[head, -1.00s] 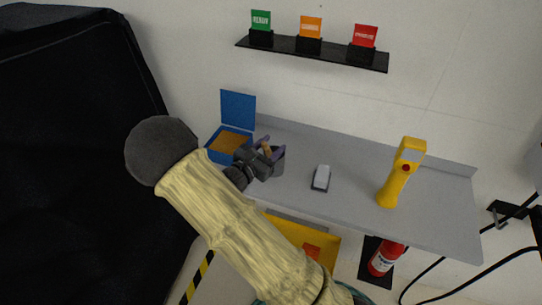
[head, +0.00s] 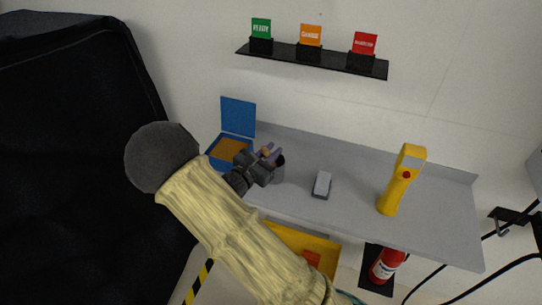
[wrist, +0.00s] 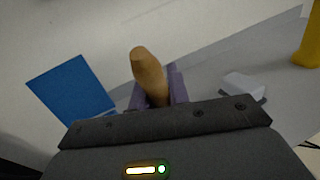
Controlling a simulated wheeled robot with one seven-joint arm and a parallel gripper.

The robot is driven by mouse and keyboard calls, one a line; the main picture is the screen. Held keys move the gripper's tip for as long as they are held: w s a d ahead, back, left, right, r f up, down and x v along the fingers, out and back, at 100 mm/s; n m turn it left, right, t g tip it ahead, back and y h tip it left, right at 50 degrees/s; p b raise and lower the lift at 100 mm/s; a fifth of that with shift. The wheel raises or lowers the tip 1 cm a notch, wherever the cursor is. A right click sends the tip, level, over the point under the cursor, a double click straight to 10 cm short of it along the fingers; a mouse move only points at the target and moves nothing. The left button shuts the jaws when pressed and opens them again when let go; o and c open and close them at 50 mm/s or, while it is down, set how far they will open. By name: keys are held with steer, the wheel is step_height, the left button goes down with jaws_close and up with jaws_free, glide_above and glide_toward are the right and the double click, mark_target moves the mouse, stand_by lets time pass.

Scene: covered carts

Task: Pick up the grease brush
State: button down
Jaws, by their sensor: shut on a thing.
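The grease brush (wrist: 149,76) shows in the wrist view as a tan wooden handle standing up between the purple-grey fingers of my gripper (wrist: 158,88). The gripper is shut on it. In the head view my gripper (head: 270,153) is above a grey cup (head: 278,172) on the shelf, and only a small tan bit of the brush shows between the fingers. The brush's lower end is hidden by my gripper, so I cannot tell whether it is still inside the cup.
A blue open box (head: 238,117) stands left of the cup. A grey-white block (head: 322,184) and a yellow handheld device (head: 402,180) stand to the right on the grey shelf (head: 350,208). A narrow shelf with three coloured cards (head: 310,35) is above. A black covered cart (head: 70,150) is at left.

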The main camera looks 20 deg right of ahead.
step_height(320, 180, up, 9)
steer(key=shift+b, duration=0.3)
steer(key=shift+d+r+p, duration=0.1)
steer(key=shift+p, duration=0.2)
stand_by(0.6)
